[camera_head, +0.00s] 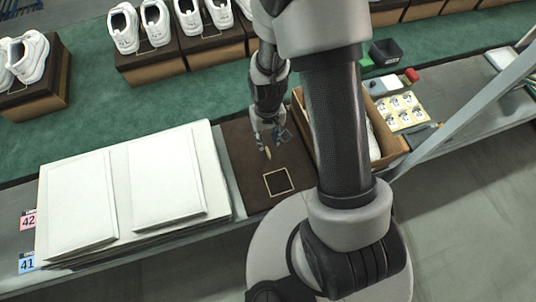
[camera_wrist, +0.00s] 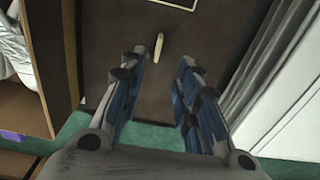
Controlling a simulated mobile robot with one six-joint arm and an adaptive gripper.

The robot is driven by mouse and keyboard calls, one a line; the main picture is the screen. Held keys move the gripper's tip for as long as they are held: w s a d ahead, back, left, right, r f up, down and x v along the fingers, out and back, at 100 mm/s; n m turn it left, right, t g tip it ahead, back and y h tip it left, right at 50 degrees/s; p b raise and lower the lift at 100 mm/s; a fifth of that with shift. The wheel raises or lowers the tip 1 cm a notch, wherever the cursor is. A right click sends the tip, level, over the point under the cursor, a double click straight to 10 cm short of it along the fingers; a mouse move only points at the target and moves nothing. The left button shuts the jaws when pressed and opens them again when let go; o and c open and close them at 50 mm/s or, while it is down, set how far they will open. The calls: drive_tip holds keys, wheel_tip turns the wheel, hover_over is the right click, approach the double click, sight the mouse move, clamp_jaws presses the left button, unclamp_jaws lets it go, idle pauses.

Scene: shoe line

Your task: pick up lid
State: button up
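The stack's pale layered edge (camera_wrist: 258,62) shows at the right of the wrist view.
An open brown box (camera_head: 391,153) stands right of the mat, partly hidden by my arm. White shoes (camera_head: 153,22) on boxes line the back. Tags 41 and 42 sit at left.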

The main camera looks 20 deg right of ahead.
sight(268, 151)
wheel_tip(268, 151, down, 9)
drive_tip(key=b, duration=0.2)
drive_tip(key=shift+d+b, duration=0.15)
drive_tip(key=shift+b, duration=0.2)
clamp_jaws()
idle(0.4)
